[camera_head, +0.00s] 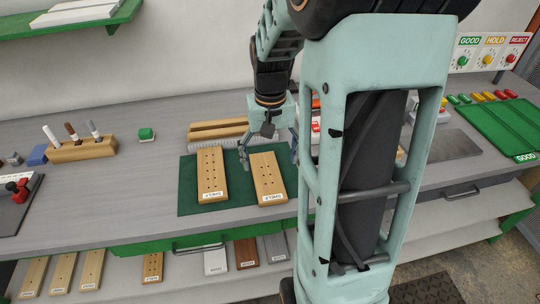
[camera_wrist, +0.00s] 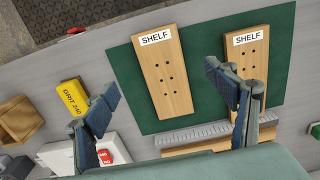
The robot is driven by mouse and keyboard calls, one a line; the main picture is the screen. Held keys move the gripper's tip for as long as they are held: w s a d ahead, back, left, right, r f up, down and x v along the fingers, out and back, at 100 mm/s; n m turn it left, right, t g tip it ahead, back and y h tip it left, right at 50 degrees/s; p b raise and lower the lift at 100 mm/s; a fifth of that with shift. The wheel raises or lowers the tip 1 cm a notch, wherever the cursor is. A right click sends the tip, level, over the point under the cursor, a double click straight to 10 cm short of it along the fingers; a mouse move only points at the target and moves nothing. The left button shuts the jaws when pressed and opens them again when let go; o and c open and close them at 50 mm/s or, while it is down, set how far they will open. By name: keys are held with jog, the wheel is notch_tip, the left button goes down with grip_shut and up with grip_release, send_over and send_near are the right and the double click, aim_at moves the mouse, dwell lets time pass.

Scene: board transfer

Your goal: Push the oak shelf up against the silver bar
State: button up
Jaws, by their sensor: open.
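Two oak boards marked SHELF lie on a green mat (camera_head: 239,200). The right-hand oak shelf (camera_head: 268,178) is at left in the wrist view (camera_wrist: 166,75); green mat shows between its far end and the silver bar (camera_wrist: 196,137). The left-hand oak shelf (camera_head: 211,174), at right in the wrist view (camera_wrist: 250,59), reaches closer to the bar; a finger hides that end, so I cannot tell if they touch. My gripper (camera_head: 268,158) is open and empty, above the far end of the right-hand shelf. Its fingers are spread wide in the wrist view (camera_wrist: 160,82).
Oak pieces (camera_head: 218,129) lie behind the bar. A pen holder (camera_head: 82,149) stands at left, green trays (camera_head: 497,128) at right.

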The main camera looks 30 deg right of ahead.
aim_at(270, 187)
notch_tip(270, 187, down, 10)
jog(key=shift+f, duration=0.1)
dwell(0.4)
